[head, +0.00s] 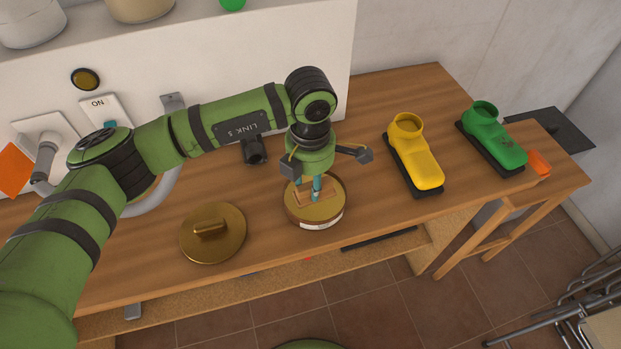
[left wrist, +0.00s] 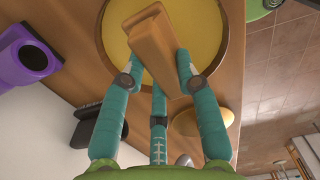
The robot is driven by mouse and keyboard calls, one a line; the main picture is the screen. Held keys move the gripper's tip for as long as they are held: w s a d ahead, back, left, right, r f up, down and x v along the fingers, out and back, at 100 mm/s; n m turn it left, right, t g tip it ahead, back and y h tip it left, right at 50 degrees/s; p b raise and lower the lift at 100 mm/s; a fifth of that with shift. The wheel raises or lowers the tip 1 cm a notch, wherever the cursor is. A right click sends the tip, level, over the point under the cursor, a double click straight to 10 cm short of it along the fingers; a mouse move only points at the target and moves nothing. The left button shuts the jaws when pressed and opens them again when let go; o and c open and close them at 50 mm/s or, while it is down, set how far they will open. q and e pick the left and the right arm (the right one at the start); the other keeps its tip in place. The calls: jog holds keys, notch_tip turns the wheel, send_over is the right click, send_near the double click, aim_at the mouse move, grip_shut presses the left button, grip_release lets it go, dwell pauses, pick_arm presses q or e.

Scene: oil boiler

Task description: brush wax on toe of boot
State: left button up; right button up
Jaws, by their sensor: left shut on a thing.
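My left gripper (head: 312,190) points down over the round wax tin (head: 330,212) near the table's front edge. Its teal fingers (left wrist: 160,85) are shut on the wooden brush (left wrist: 152,38), which is over the yellow wax (left wrist: 205,25) in the left wrist view. The fingers and brush hide whether its underside touches the wax. A yellow boot (head: 414,160) on a black sole stands right of the tin, its toe towards the front. My right gripper is not in view.
A brass lid (head: 212,245) with a handle lies left of the tin. A black fitting (head: 255,150) stands behind, near the white boiler (head: 300,45). An orange object (head: 538,162) lies beside the green boot. A purple object (left wrist: 30,55) with a dark opening shows in the left wrist view.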

aim_at(310, 183)
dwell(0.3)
pick_arm(q)
jog(key=shift+f+b, duration=0.5)
dwell(0.5)
jog(key=shift+s+f+b, duration=0.1)
jog(key=shift+f+b, duration=0.05)
jog(key=shift+b, duration=0.25)
dwell(1.7)
jog(key=shift+r+p, duration=1.4)
jog(key=shift+r, duration=2.25)
